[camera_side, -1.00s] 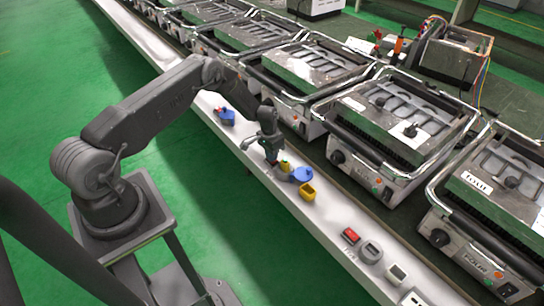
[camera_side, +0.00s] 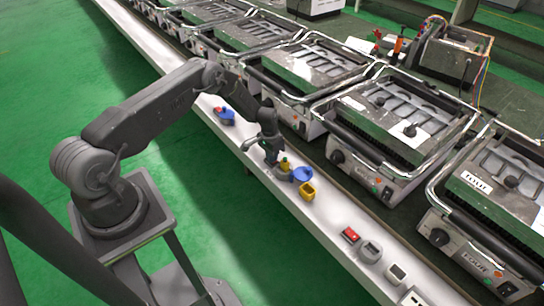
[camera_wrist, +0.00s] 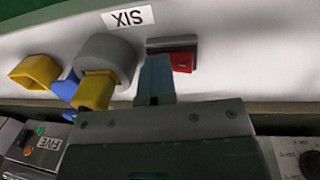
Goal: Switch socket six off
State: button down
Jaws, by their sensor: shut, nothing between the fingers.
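In the wrist view the label SIX (camera_wrist: 128,18) reads upside down above a grey socket (camera_wrist: 105,48) with a yellow plug (camera_wrist: 93,92) in it. A red rocker switch (camera_wrist: 182,58) in a dark frame sits just right of this socket. My gripper (camera_wrist: 157,62) is shut, with its fingertips over the left half of the switch and hiding it. I cannot tell whether the tips touch it or which way the rocker is tilted. In the side view my gripper (camera_side: 272,160) points down beside the yellow plug (camera_side: 285,163), and the switch is hidden there.
A blue part (camera_wrist: 65,88) and an open yellow part (camera_wrist: 35,72) lie left of the socket. Another red switch (camera_side: 350,235) and grey socket (camera_side: 370,252) are farther along the white rail (camera_side: 325,215). Grill machines (camera_side: 400,125) line the rail's far side.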

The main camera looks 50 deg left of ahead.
jog(key=shift+s+a+f, duration=0.1)
jog(key=shift+a, duration=0.65)
jog(key=shift+r, duration=0.2)
notch_tip(320, 180, up, 24)
jog(key=a, duration=0.3)
jog(key=shift+f, duration=0.2)
jog(key=shift+d+f, duration=0.1)
jog(key=d+f, duration=0.3)
jog(key=f, duration=1)
jog(key=shift+w+f, duration=0.2)
jog(key=shift+f, duration=0.05)
